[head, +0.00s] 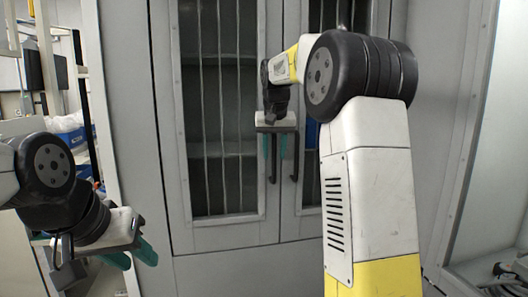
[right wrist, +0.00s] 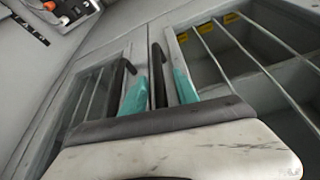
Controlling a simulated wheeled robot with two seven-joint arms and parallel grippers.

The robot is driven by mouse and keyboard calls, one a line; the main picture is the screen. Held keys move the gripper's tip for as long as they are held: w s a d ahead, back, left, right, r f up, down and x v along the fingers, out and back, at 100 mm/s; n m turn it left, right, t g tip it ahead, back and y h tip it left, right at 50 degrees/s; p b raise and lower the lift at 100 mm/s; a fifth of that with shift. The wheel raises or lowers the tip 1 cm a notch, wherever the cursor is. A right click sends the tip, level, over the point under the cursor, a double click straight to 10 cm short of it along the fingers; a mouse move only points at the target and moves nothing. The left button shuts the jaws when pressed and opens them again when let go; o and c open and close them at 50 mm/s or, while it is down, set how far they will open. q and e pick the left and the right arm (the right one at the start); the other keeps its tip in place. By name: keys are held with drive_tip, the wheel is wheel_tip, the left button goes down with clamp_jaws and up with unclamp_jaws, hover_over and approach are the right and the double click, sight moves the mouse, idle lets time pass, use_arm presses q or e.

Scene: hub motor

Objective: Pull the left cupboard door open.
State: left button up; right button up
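The left cupboard door (head: 213,237) is grey with a barred window and looks shut. Its dark vertical handle (head: 272,172) is at its right edge. My right gripper (head: 275,150) is open at this handle, one teal finger on each side. In the right wrist view the handle (right wrist: 157,72) stands between the fingers (right wrist: 159,88), with gaps visible. The right door's handle (head: 295,165) is outside the fingers; it also shows in the right wrist view (right wrist: 121,78). My left gripper (head: 132,256) is open and empty at the lower left, away from the door.
The right cupboard door (head: 300,228) looks shut and is partly hidden by my right arm. A shelf rack with blue items (head: 75,137) stands at the left. A pale recess with dark items (head: 505,275) is at the far right.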

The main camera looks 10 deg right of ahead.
clamp_jaws()
idle(1.3)
